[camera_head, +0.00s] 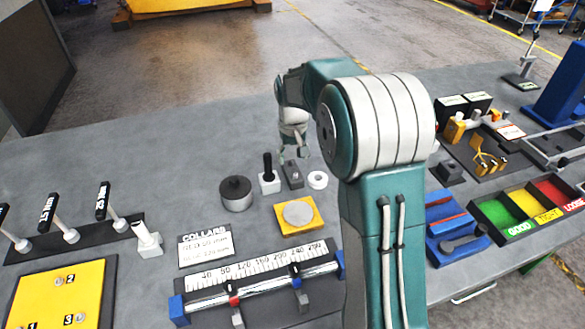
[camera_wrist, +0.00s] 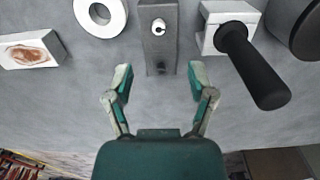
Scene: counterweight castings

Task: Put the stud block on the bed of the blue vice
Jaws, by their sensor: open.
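The stud block, a dark grey block with a light round stud on top (camera_wrist: 158,30), lies ahead of my gripper in the wrist view. In the head view the stud block (camera_head: 292,177) sits on the grey bench between a white block with a black handle and a white ring. My gripper (camera_wrist: 160,82) is open and empty, its fingers spread to either side of the block's near end. In the head view my gripper (camera_head: 294,154) is just behind the block.
The white block with a black handle (camera_wrist: 222,20) and the white ring (camera_wrist: 100,12) flank the stud block closely. A dark round weight (camera_head: 236,193) and a yellow plate (camera_head: 298,224) are nearby. A three-colour tray (camera_head: 505,222) stands right of the vice.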

